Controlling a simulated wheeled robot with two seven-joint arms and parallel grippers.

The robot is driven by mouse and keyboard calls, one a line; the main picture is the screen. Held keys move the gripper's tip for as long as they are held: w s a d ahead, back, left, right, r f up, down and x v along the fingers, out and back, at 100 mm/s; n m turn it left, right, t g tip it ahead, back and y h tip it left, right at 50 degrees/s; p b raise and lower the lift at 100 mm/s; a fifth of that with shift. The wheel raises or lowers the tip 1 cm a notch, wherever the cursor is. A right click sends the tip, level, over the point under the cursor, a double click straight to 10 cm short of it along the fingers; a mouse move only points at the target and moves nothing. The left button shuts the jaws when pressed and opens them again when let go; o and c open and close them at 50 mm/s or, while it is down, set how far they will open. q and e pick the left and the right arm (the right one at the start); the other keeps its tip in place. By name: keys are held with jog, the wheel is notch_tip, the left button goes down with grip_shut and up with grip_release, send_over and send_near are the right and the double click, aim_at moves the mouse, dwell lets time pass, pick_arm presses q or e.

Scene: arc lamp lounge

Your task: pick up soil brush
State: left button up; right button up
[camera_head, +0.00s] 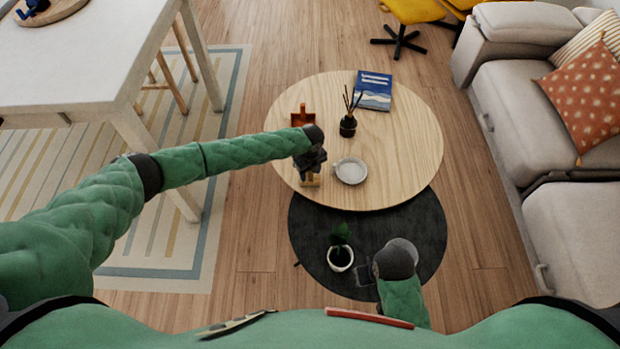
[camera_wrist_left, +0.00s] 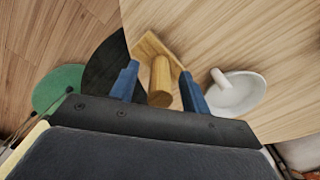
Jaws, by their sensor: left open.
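The soil brush (camera_head: 312,181), a light wooden piece with a round handle, is at the near-left edge of the round wooden table, partly hidden by my left gripper (camera_head: 309,163). In the left wrist view the brush (camera_wrist_left: 160,82) shows its handle end between the two blue fingers, with a flat wooden part behind it. The left gripper is open, one finger on each side of the handle, with gaps visible. My right gripper (camera_head: 366,274) hangs low over the dark round table; its fingers are too unclear to tell their state.
The round wooden table (camera_head: 410,150) holds a white dish (camera_head: 350,171), a black reed diffuser (camera_head: 348,126), a blue book (camera_head: 374,91) and an orange-brown object (camera_head: 302,117). A potted plant (camera_head: 340,258) stands on the lower dark table (camera_head: 425,225). A sofa (camera_head: 510,100) is at right.

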pick_arm(q)
jog(key=shift+f, duration=0.35)
grip_shut()
jog(key=shift+r, duration=0.1)
